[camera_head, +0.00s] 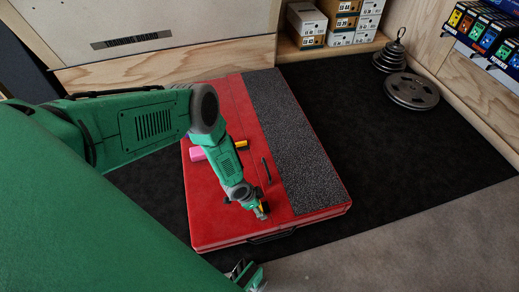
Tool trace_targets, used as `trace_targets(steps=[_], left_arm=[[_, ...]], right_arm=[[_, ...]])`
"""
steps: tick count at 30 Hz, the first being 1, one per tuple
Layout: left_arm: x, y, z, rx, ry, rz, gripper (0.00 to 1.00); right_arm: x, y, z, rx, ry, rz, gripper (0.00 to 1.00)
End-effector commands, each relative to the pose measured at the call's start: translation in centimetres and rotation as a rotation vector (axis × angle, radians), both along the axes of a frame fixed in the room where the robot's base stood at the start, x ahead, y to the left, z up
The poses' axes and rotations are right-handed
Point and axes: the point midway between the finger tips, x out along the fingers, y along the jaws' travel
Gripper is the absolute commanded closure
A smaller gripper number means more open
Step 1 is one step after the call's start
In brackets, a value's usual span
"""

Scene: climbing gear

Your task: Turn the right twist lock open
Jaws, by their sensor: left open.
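A red case (222,228) lies flat on the dark mat, with a grey speckled panel (292,140) along its right side. My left gripper (262,213) is over the red part of the case near its front edge, pointing down, and is open. A small yellow piece shows right at its fingers. I cannot tell whether this is the right twist lock, or whether the fingers touch it; no twist lock shows clearly. A small part of my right gripper (247,274) shows at the bottom edge, in front of the case, and its jaws are unclear.
A thin black bar (267,171), a pink block (197,153) and a yellow piece (241,144) are on the case. A dark handle (271,237) is on its front side. Weight plates (411,91) stand at the right back. Boxes (341,38) fill a shelf behind. The mat right of the case is clear.

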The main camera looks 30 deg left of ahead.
Motion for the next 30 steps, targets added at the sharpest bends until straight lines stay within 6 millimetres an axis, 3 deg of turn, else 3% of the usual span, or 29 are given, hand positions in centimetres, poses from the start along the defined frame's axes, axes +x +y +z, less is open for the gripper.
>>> trace_targets(steps=[4, 9, 20, 30], left_arm=[[0.0, 0.0, 0.0, 0.000, 0.000, 0.000, 0.33], [0.0, 0.0, 0.0, 0.000, 0.000, 0.000, 0.83], [0.0, 0.0, 0.1, 0.000, 0.000, 0.040, 0.83], [-0.2, -0.1, 0.1, 0.002, 0.002, 0.259, 0.83]], right_arm=[[0.0, 0.0, 0.1, 0.000, -0.001, 0.000, 0.60], [0.0, 0.0, 0.1, 0.000, -0.001, 0.000, 0.60], [0.0, 0.0, 0.3, 0.000, -0.001, 0.000, 0.60], [0.0, 0.0, 1.5, 0.000, 0.000, 0.000, 0.60]])
